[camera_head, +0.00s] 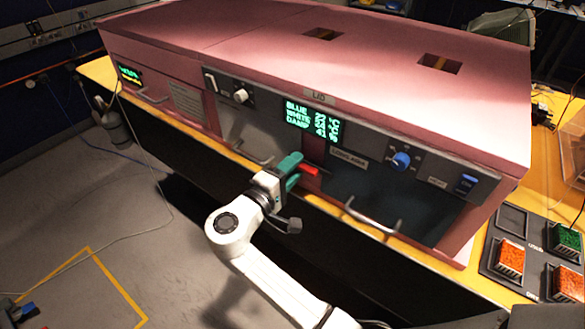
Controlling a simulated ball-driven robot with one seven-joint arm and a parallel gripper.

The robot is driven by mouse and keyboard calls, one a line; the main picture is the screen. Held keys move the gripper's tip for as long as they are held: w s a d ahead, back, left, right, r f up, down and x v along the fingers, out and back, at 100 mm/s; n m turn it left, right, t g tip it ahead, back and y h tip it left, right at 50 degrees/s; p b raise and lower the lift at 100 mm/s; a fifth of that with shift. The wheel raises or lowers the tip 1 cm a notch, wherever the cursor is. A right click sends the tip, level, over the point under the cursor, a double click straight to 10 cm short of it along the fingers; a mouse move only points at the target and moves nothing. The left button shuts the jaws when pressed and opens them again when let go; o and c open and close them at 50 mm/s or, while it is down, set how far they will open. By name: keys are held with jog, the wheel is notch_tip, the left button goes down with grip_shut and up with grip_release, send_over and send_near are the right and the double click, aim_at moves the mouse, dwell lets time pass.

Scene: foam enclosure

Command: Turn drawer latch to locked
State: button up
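A red lever (309,170), which looks like the drawer latch, sticks out from the front of the pink enclosure near the middle. It lies roughly level in the picture. My gripper (297,171) has teal fingers and is right at the lever's left end, with the fingers on either side of it or just in front of it. I cannot tell whether the fingers press on the lever. They hide its left end. The drawer front with a metal handle (371,216) is to the right of the lever. No lock marking is legible.
The pink enclosure (440,110) stands on a yellow-edged bench. Its front carries a green-lit display (312,120), a blue knob (401,160), a white knob (240,95) and another handle (250,154). A black tray (493,264) with orange and green blocks lies at right. Floor at left is mostly clear.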

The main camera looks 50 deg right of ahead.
jog(key=a+b, duration=0.2)
jog(key=a, duration=0.9)
jog(key=shift+s, duration=0.15)
jog(key=s+d+f+y, duration=0.3)
jog(key=s+f+y, duration=0.15)
jog(key=f, duration=0.25)
jog(key=s+d+f+y, duration=0.35)
jog(key=s+f, duration=0.25)
jog(key=f, duration=0.2)
jog(key=s+a+f+m+y, duration=0.1)
jog(key=s+a+f+y, duration=0.5)
jog(key=s, duration=0.5)
jog(key=a+y, duration=0.2)
jog(key=y, duration=0.1)
jog(key=shift+s+a+y, duration=0.4)
